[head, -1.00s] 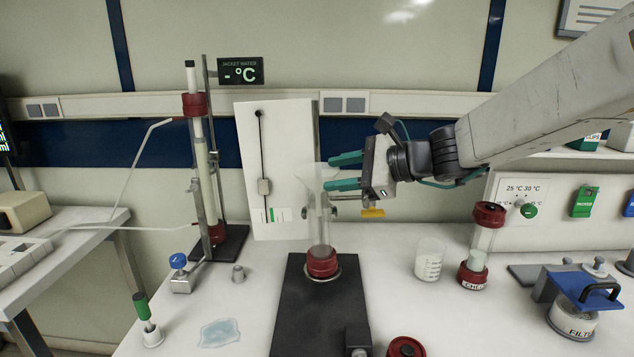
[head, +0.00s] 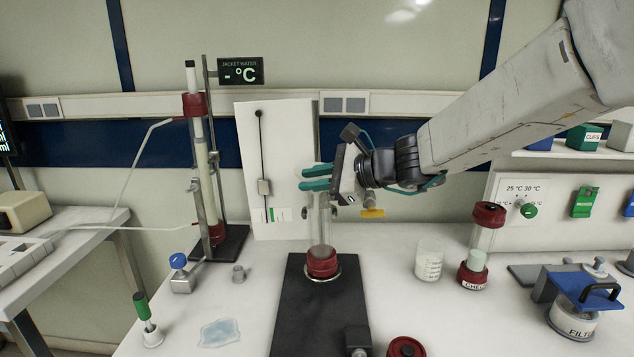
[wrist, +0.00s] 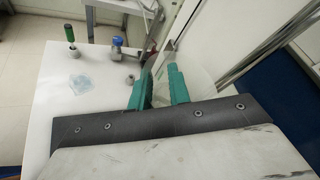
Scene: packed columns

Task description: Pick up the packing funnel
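The packing funnel is clear and hard to make out. In the wrist view its pale, see-through wall (wrist: 200,84) shows beside and beyond the teal fingers. In the head view it is mostly lost behind the fingers, above the clear column (head: 321,225). My gripper (head: 310,178) reaches in from the right, with its fingers across the top of this column. The fingers are close together with a small gap, and appear shut on the funnel; the contact itself is hidden. The wrist view shows the fingers (wrist: 160,88) side by side. I cannot tell whether the funnel touches the column.
The column stands upright in a red fitting on a black base (head: 310,310). A white panel (head: 285,170) stands close behind it. A beaker (head: 429,262) and a red-capped column (head: 483,245) stand to the right. A taller clamped column (head: 200,165) stands to the left.

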